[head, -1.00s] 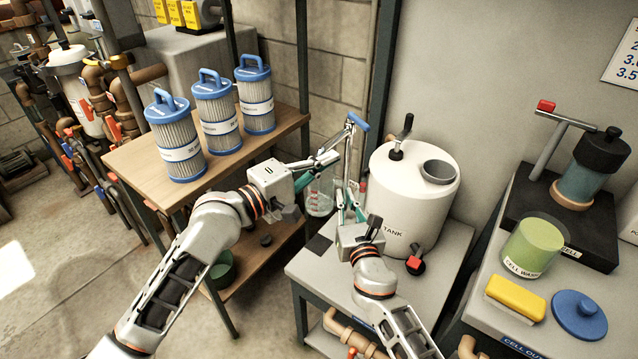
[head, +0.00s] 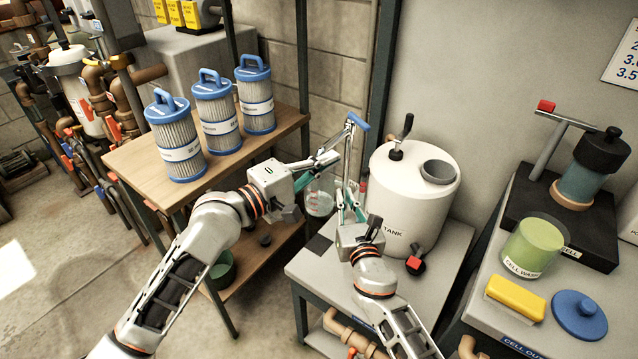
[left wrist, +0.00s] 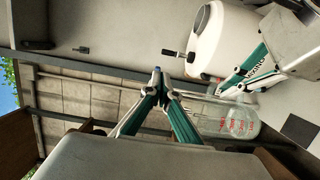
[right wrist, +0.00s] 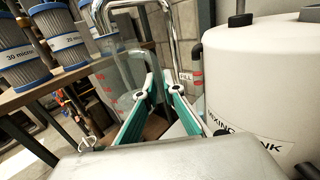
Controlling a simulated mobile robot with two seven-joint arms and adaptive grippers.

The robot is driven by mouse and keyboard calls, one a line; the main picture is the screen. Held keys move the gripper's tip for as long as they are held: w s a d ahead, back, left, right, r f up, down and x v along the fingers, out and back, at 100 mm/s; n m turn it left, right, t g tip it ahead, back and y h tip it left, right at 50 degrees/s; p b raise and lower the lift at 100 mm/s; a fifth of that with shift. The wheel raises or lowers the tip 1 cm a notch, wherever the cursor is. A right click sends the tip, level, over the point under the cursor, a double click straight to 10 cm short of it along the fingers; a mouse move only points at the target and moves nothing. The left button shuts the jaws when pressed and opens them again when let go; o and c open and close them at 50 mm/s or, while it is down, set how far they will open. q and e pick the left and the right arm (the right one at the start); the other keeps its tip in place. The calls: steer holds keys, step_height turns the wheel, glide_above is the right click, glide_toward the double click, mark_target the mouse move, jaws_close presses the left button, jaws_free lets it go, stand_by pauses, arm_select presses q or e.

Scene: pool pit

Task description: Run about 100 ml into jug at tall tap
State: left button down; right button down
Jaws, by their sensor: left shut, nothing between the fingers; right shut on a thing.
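The clear jug (head: 320,197) with red markings is upright beside the white tank, below the tall tap. It also shows in the left wrist view (left wrist: 228,122) and the right wrist view (right wrist: 122,80). My right gripper (head: 350,200) is shut on the jug, apparently at its handle side; the grip is partly hidden. The tall tap is a thin chrome pipe with a blue lever (head: 358,122) on top. My left gripper (head: 334,158) is shut and empty, just below and left of the lever; I cannot tell whether it touches it. The water level is unclear.
The white mixing tank (head: 415,200) stands right of my right gripper on a grey bench (head: 312,262). Several blue-capped filters (head: 212,105) stand on the wooden shelf (head: 140,160) at left. A green cup (head: 535,245) and yellow sponge (head: 516,298) are on the right bench.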

arm_select(q)
steer(key=c, duration=2.4)
jaws_free()
steer(key=o, duration=0.3)
steer(key=shift+d+f, duration=0.1)
steer(key=shift+d, duration=0.05)
steer(key=m+t+y, duration=0.5)
steer(key=m+y, duration=0.3)
steer(key=m, duration=2.2)
glide_toward(362, 127)
steer(key=x, duration=1.1)
steer(key=shift+w, duration=0.15)
arm_select(e)
steer(key=s+d, duration=0.4)
steer(key=s, duration=0.2)
steer(key=shift+s+d, duration=0.15)
steer(key=shift+s, duration=0.15)
